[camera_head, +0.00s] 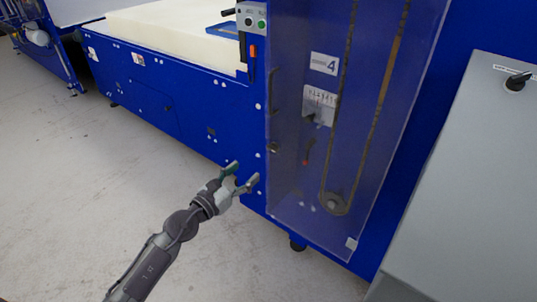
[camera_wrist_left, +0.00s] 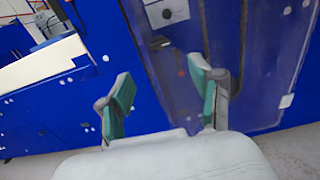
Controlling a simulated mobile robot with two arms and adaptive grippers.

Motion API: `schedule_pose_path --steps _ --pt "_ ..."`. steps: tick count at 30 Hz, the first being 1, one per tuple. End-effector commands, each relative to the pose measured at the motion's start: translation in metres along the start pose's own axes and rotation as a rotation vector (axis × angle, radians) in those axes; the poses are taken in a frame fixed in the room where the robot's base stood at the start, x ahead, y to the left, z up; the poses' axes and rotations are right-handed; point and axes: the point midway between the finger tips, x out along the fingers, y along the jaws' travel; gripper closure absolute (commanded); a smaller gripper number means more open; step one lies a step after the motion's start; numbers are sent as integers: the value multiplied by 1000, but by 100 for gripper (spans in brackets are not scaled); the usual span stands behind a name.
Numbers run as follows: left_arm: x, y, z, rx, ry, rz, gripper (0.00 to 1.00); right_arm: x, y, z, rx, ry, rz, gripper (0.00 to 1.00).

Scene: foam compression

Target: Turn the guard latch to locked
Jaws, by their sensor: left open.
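The clear guard (camera_head: 290,200) covers a belt drive on the blue machine and appears shut. A small dark knob on its left edge (camera_head: 273,148) looks like the guard latch; its setting is too small to read. My left gripper (camera_head: 243,174) is open and empty, below and left of that knob and apart from it. In the left wrist view my left gripper (camera_wrist_left: 162,76) shows two spread fingers with green pads, with the guard (camera_wrist_left: 265,85) beyond them. A small dark part, possibly the latch, shows above the gap between the fingers. My right gripper is out of view.
A dark handle (camera_head: 272,90) is higher on the guard's left edge. A button box (camera_head: 252,18) stands beside a pale foam block (camera_head: 175,22). A grey cabinet (camera_head: 465,180) with a black knob is at the right. The floor (camera_head: 70,180) at left is clear.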

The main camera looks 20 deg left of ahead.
Motion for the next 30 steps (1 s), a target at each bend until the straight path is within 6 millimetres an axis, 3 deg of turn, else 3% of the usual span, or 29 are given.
schedule_pose_path --steps 9,15,21,30 --pt "69 0 1 -6 -3 1 35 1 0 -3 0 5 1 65" --pt "103 0 -1 -7 -2 1 35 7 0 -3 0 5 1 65" --pt "118 0 -1 -7 0 1 35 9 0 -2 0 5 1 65" --pt "120 0 0 -7 0 1 35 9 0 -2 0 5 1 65"
